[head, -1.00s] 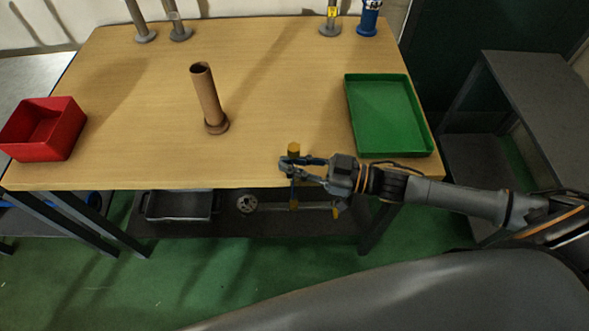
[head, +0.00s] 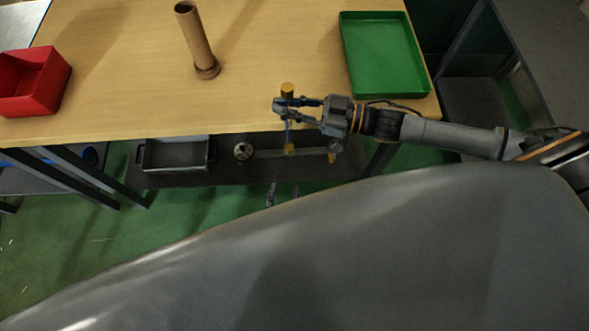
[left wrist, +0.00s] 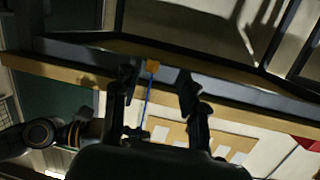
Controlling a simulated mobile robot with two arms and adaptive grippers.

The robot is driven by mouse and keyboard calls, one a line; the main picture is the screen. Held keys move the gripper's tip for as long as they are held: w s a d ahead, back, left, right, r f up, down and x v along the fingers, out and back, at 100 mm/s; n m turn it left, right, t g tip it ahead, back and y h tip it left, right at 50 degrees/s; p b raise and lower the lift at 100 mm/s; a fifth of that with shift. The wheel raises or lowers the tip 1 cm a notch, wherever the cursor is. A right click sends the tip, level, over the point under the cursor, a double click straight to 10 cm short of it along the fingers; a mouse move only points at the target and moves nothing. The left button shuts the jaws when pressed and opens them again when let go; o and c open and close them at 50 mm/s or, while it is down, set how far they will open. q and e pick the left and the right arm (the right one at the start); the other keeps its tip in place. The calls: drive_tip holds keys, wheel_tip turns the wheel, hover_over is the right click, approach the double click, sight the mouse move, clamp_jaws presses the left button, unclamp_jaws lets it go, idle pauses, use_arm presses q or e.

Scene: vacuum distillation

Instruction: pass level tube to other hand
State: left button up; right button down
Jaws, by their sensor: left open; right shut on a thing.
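The level tube (head: 288,135) is a thin blue tube with a yellow cap (head: 287,89) at its upper end and another at its lower end. My right gripper (head: 284,110) is shut on it and holds it roughly upright at the table's front edge. My left gripper (head: 283,190) shows only its fingertips, below the tube and apart from it in the head view. It is open and empty. In the left wrist view the tube (left wrist: 146,105) and its orange-looking cap (left wrist: 151,67) appear between the open left fingers (left wrist: 158,75); the distance is unclear.
A brown cylinder on a round base (head: 198,45) stands on the table (head: 130,85). A red bin (head: 35,85) is at the left, a green tray (head: 385,60) at the right. A dark tray (head: 175,155) sits on the lower shelf. The table's front middle is mostly clear.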

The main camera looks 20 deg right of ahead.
sight(289, 130)
use_arm(q)
wheel_tip(289, 130, up, 13)
drive_tip(key=d+n+t+y, duration=0.2)
drive_tip(key=d+n+t, duration=0.1)
drive_tip(key=x, duration=1.2)
drive_tip(key=shift+a, duration=0.1)
clamp_jaws()
drive_tip(key=shift+r, duration=0.1)
use_arm(e)
drive_tip(key=c, duration=1.2)
unclamp_jaws()
